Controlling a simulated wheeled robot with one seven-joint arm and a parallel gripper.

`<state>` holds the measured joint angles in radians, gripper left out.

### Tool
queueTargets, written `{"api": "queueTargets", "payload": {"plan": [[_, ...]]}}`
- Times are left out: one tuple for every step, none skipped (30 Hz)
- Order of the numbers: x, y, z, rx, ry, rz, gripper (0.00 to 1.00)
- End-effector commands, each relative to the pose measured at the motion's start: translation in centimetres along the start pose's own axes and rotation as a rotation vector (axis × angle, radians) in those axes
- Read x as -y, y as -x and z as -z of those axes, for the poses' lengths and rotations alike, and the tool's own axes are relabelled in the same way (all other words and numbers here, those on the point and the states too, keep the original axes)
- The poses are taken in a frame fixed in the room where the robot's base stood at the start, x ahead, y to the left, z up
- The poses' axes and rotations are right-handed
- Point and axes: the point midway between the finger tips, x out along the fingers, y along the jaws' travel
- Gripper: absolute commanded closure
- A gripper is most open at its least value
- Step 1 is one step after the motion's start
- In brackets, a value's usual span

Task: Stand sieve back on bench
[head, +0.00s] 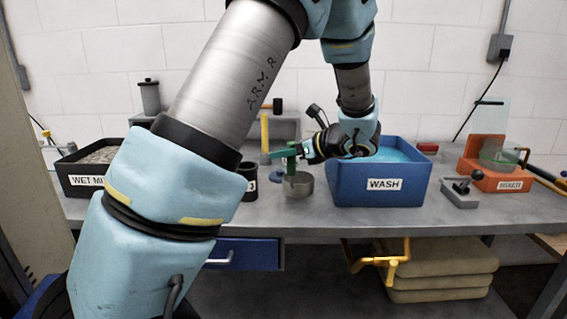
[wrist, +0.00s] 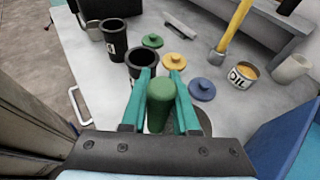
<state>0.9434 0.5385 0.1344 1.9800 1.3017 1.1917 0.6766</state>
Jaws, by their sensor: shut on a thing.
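The sieve shows in the head view as a short grey metal drum (head: 298,186) at the bench's front, left of the wash tub. Its green handle (wrist: 160,106) stands between the green fingers of my gripper (wrist: 160,78) in the wrist view. My gripper (head: 283,154) is shut on this handle, above the drum. The drum looks upright and low over the grey bench (head: 330,222); I cannot tell whether it touches the top. In the wrist view most of the drum is hidden under the right finger and the gripper body.
The blue wash tub (head: 352,190) stands close on the right. Black cups (wrist: 114,38), coloured lids (wrist: 201,89) and an oil tin (wrist: 243,74) stand beyond the gripper. A wet-mix tray (head: 82,188) is far left, an orange mixer (head: 490,178) far right.

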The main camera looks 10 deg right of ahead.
Motion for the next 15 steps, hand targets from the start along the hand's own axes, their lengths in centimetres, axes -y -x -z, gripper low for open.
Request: {"api": "queueTargets", "payload": {"plan": [[0.0,-0.3,0.7,0.0,-0.005,-0.002,1.0],[0.0,-0.5,1.1,0.001,-0.005,-0.002,1.0],[-0.1,-0.7,1.6,0.001,-0.005,-0.003,1.0],[-0.1,-0.8,1.9,0.001,-0.004,-0.003,1.0],[-0.1,-0.9,2.1,0.001,-0.003,-0.003,1.0],[-0.1,-1.1,2.4,0.001,-0.003,-0.003,1.0],[-0.1,-1.1,2.5,0.001,-0.002,-0.003,1.0],[-0.1,-1.1,2.5,0.001,-0.001,-0.002,1.0],[-0.1,-1.1,2.5,0.001,-0.001,-0.002,1.0],[-0.1,-1.1,2.5,0.001,0.0,-0.002,1.0],[-0.1,-1.1,2.5,0.001,0.0,-0.001,1.0],[-0.1,-1.1,2.5,0.001,0.0,-0.001,1.0],[-0.1,-1.1,2.5,0.001,0.0,-0.001,1.0],[-0.1,-1.1,2.5,0.001,0.0,-0.001,1.0],[-0.1,-1.1,2.6,0.001,0.0,-0.001,1.0]]}}
